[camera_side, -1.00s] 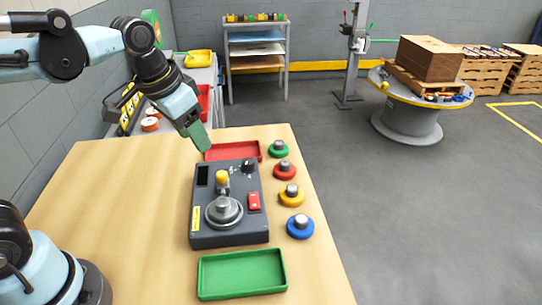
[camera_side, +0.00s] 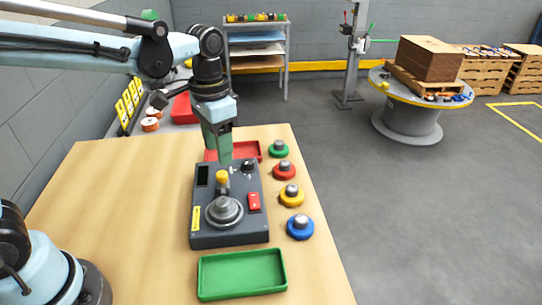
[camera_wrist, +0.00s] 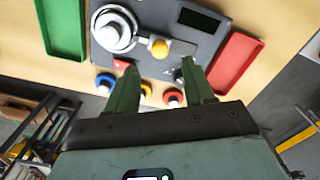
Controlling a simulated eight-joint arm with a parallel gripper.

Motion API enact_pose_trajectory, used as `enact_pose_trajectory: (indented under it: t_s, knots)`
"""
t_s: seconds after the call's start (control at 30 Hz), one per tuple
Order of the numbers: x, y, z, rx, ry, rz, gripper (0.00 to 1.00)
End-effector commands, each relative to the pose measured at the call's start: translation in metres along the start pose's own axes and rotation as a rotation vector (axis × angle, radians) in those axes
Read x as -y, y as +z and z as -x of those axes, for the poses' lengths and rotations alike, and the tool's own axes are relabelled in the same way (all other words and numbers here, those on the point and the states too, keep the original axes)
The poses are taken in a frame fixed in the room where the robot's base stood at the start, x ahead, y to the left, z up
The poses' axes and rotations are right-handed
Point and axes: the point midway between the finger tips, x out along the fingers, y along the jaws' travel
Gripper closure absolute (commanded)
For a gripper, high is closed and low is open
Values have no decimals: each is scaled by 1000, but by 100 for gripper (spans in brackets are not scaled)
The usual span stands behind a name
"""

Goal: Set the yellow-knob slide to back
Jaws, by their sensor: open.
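The yellow-knob slide (camera_side: 222,177) stands on the upper middle of a dark grey control box (camera_side: 205,238), between the box's dark display and its black dial. In the wrist view the yellow knob (camera_wrist: 159,48) shows beside the silver round dial. My gripper (camera_side: 218,160) hangs pointing down above the far edge of the box, just beyond the yellow knob. In the wrist view my gripper (camera_wrist: 162,80) has its two green fingers spread apart with nothing between them. It does not appear to touch the knob.
The box also bears a large silver dial (camera_side: 223,210), a red switch (camera_side: 254,201) and a black dial (camera_side: 248,166). A red tray (camera_side: 250,150) lies behind, a green tray (camera_side: 242,274) in front. Several coloured knobbed discs line the right. The table's left side is clear.

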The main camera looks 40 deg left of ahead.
Motion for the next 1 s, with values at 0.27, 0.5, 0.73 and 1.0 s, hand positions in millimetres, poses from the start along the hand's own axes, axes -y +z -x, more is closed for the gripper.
enact_pose_trajectory:
  t_s: [0.27,0.5,0.73,1.0]
  knots:
    - [0,0,-40,-1,-1,1,47]
    - [0,0,-58,-1,-1,1,47]
    - [0,0,-61,-1,-1,1,47]
    - [0,0,-61,-1,-1,1,70]
